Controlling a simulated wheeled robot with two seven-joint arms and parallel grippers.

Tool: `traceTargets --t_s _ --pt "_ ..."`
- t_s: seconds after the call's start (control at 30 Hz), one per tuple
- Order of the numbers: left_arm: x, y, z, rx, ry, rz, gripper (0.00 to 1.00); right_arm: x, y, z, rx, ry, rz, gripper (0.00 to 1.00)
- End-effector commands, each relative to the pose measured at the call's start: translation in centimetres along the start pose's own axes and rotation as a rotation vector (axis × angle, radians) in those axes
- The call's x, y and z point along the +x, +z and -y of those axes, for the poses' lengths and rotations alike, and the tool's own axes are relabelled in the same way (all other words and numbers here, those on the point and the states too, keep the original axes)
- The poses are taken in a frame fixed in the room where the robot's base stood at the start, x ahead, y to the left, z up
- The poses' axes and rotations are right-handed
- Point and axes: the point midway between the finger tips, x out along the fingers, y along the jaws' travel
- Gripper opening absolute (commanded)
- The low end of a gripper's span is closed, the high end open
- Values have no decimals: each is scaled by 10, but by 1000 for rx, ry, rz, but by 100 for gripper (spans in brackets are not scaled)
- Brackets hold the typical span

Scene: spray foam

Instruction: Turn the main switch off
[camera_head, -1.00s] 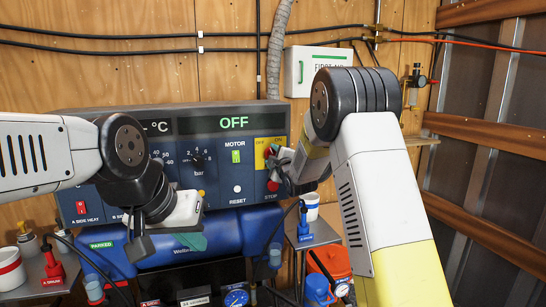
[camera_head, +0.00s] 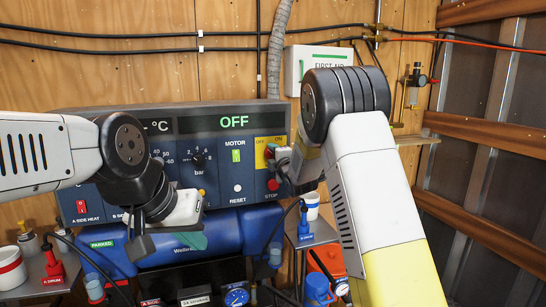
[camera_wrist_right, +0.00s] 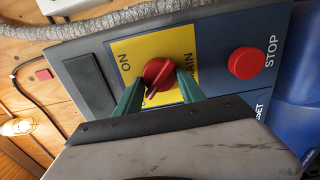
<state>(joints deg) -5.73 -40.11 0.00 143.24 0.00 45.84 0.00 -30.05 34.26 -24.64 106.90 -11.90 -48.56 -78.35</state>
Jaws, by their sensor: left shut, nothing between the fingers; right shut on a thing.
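The main switch is a red rotary knob (camera_wrist_right: 157,74) on a yellow plate (camera_wrist_right: 130,57) marked ON and MAIN. My right gripper (camera_wrist_right: 160,84) has its green fingers on either side of the knob and is shut on it. A dark line runs slantwise across the knob; lettering below it is partly hidden by the fingers. In the head view the yellow plate (camera_head: 263,143) shows at the panel's right end, partly behind my right gripper (camera_head: 279,160). My left gripper (camera_head: 196,241) is shut and empty, low in front of the blue machine, away from the switch.
The panel display (camera_head: 234,122) reads OFF. A red STOP button (camera_wrist_right: 247,63) sits beside the yellow plate. A blue drum-like body (camera_head: 235,232) lies below the panel. A first aid box (camera_head: 312,62) hangs above.

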Motion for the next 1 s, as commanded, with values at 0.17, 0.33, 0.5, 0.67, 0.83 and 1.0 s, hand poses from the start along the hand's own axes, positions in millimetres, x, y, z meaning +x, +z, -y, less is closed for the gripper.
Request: traceTargets --t_s 0.17,0.33,0.5,0.67,0.83,1.0 --pt "0 0 0 0 0 0 0 0 -1 2 -2 -4 -1 48" --pt "0 0 0 0 0 0 0 0 -1 2 -1 -3 -1 66" --pt "0 0 0 0 0 0 0 0 0 1 -1 -2 -1 66" --pt "0 0 0 0 0 0 0 -7 0 0 1 -1 0 66" --pt "0 0 0 0 0 0 0 -35 0 0 1 -2 -1 66" --pt "0 0 0 0 0 0 0 -62 -1 0 1 -3 -1 66"
